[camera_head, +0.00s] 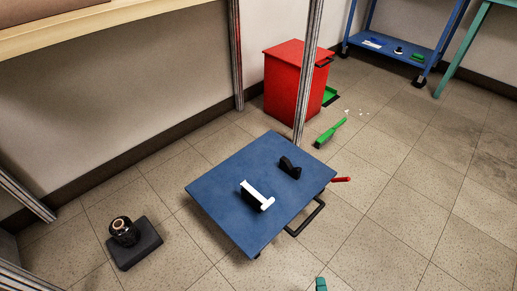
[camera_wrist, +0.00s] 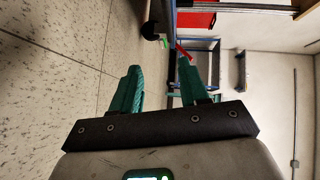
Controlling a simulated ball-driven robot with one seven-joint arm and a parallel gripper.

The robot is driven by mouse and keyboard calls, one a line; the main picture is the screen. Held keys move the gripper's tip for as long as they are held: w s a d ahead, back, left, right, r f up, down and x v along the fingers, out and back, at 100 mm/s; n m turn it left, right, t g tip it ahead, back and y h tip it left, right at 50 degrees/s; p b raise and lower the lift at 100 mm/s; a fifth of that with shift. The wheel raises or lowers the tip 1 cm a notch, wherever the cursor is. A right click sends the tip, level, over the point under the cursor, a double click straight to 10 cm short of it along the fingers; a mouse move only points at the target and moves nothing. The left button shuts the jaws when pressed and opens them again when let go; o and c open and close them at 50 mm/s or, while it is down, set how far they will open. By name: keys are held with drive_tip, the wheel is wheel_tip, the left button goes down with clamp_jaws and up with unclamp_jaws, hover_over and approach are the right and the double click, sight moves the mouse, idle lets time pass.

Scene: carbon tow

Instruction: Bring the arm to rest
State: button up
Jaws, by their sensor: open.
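My gripper (camera_wrist: 160,70) shows in the wrist view with its two teal fingers apart and nothing between them. A teal tip (camera_head: 321,284), which looks like one of its fingers, shows at the bottom edge of the head view. The rest of my arm is out of that view. The wrist view is turned on its side, with floor on the left and wall on the right. In the head view, a blue platform (camera_head: 225,192) with a black handle bears a white T-shaped piece (camera_head: 257,194) and a black piece (camera_head: 290,167).
A spool (camera_head: 124,231) stands on a dark block (camera_head: 135,252) at left. A red bin (camera_head: 291,85), metal posts (camera_head: 308,75) and a green brush (camera_head: 330,132) are behind the platform. A blue shelf cart (camera_head: 398,50) stands at the back. Floor at right is clear.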

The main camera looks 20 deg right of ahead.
drive_tip(key=w+a+r+n+g+y+p, duration=0.2)
drive_tip(key=w+a+r+n+g+y, duration=0.3)
drive_tip(key=w+a+r+n+y, duration=0.6)
drive_tip(key=s+d+r+n+g+h, duration=0.2)
drive_tip(key=s+d+r+n+g, duration=0.2)
drive_tip(key=s, duration=0.4)
drive_tip(key=s+d+r+n+g+h+p, duration=0.1)
drive_tip(key=s+d+r+n+g, duration=0.3)
drive_tip(key=s, duration=0.4)
wheel_tip(320, 180, up, 2)
drive_tip(key=shift+s+d+r+n+g+h, duration=0.2)
drive_tip(key=shift+s+d+n+g+h, duration=0.1)
drive_tip(key=shift+d+n+h, duration=0.7)
drive_tip(key=shift+o, duration=0.3)
wheel_tip(320, 180, up, 38)
drive_tip(key=p, duration=3.8)
drive_tip(key=shift+s+d, duration=0.15)
drive_tip(key=shift+s, duration=0.05)
